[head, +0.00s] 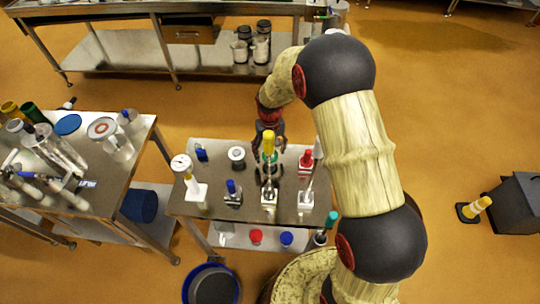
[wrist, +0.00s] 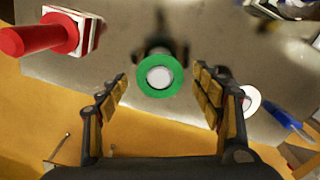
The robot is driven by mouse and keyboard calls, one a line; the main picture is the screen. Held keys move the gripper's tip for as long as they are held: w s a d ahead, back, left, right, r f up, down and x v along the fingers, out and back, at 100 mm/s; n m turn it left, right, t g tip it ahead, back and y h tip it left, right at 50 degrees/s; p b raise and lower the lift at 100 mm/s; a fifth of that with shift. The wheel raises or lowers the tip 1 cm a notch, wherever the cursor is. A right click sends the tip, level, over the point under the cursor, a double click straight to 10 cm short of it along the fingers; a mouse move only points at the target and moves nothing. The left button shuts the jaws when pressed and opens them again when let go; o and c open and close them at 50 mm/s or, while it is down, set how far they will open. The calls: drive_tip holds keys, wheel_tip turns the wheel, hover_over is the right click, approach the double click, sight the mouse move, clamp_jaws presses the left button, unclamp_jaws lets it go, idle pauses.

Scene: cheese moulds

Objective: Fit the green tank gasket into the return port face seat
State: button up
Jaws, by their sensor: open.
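The green gasket (wrist: 145,85), a flat ring with a pale round centre, lies between my fingers in the wrist view. In the head view a bit of green (head: 270,157) shows below my gripper, partly hidden. My gripper (wrist: 161,74) is open, with one finger on each side of the ring and a visible gap to both. It also shows in the head view (head: 269,150), above the metal table. I cannot tell from these frames what supports the ring. I cannot tell which part is the return port face seat.
A red-handled piece (wrist: 35,38) stands left in the wrist view. A white ring (wrist: 252,100) and a blue-handled piece (wrist: 287,122) are at right.

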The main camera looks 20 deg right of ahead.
drive_tip(key=c, duration=0.3)
drive_tip(key=c, duration=0.4)
drive_tip(key=shift+c, duration=0.6)
drive_tip(key=shift+r, duration=0.1)
